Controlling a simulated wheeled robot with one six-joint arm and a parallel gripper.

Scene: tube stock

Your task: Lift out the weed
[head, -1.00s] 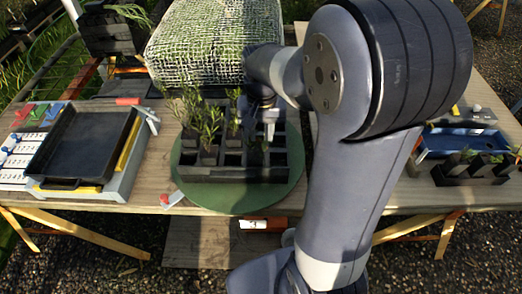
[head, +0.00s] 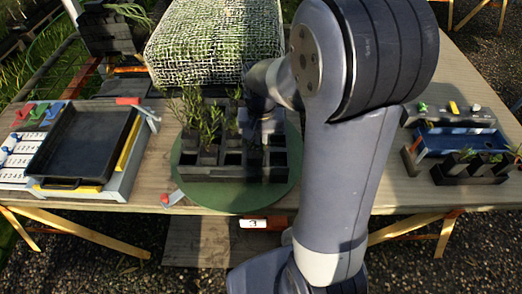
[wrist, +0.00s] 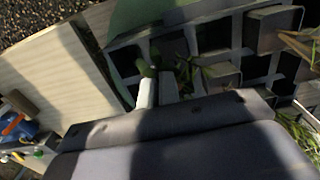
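A dark crate of square cells (head: 235,175) stands on a round green mat (head: 240,200) on the table. Upright leafy seedlings (head: 208,125) fill its left cells. My gripper (head: 267,128) reaches down over the right part of the crate; its tips are hard to make out there. In the wrist view my two pale fingers (wrist: 158,86) point into the cells, a narrow gap between them. Thin green leaves (wrist: 188,70), perhaps the weed, show right beside the fingertips. I cannot tell whether any stem is between the fingers.
A black tray (head: 85,145) lies on a grey and yellow stand at left. A mesh-covered block (head: 215,42) stands behind the crate. A blue bin (head: 455,142) and small dark pots (head: 470,168) are at right.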

